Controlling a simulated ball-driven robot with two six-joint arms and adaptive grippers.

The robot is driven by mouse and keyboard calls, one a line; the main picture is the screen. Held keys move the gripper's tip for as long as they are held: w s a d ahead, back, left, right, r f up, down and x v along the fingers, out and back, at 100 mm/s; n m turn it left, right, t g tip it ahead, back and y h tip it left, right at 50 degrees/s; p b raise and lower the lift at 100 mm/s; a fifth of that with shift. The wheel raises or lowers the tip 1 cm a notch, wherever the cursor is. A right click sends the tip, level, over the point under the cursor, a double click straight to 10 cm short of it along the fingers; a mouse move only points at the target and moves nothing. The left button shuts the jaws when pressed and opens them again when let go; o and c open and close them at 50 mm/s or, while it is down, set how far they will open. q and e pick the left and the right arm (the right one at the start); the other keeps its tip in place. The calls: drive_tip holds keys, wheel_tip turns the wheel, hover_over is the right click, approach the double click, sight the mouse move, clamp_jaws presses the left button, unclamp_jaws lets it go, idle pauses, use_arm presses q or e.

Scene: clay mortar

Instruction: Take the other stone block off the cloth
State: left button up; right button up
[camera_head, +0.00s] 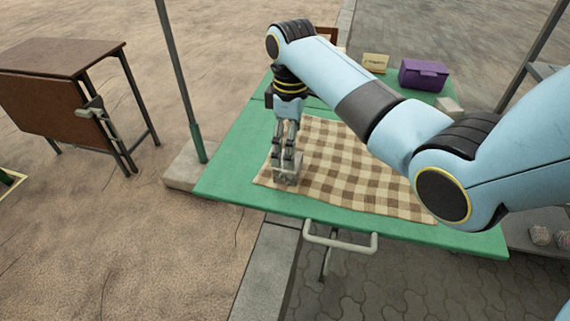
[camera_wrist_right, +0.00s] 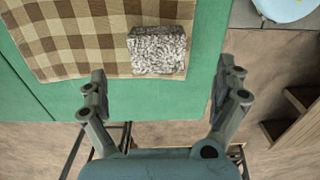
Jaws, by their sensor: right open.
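A rough grey stone block (camera_wrist_right: 157,50) lies on the brown and cream checked cloth (camera_wrist_right: 60,40), near its edge. In the head view the block (camera_head: 287,175) is partly hidden by my fingers at the cloth's near left corner. The cloth (camera_head: 340,175) lies on the green table. My right gripper (camera_head: 285,160) reaches down from above at the block. In the wrist view the right gripper (camera_wrist_right: 160,78) is open, its two fingers apart to either side of the block's line, with nothing held between them. My left gripper is not in view.
The green table (camera_head: 230,180) has a handle (camera_head: 340,242) on its front. A purple box (camera_head: 423,74), a small sign (camera_head: 375,63) and a pale block (camera_head: 450,107) sit toward the back. A pole (camera_head: 182,80) rises at the left. Bare green tabletop borders the cloth.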

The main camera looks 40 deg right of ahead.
sight(282, 176)
wheel_tip(282, 176, down, 2)
drive_tip(key=shift+f, duration=0.6)
drive_tip(key=f, duration=0.1)
drive_tip(key=f+b, duration=0.1)
drive_tip(key=f, duration=0.1)
drive_tip(key=f+b, duration=0.1)
drive_tip(key=shift+w+f, duration=0.25)
drive_tip(key=shift+f, duration=0.2)
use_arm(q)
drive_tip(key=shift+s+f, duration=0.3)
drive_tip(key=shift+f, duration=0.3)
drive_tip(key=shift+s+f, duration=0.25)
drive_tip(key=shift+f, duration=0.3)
use_arm(e)
drive_tip(key=c, duration=1.6)
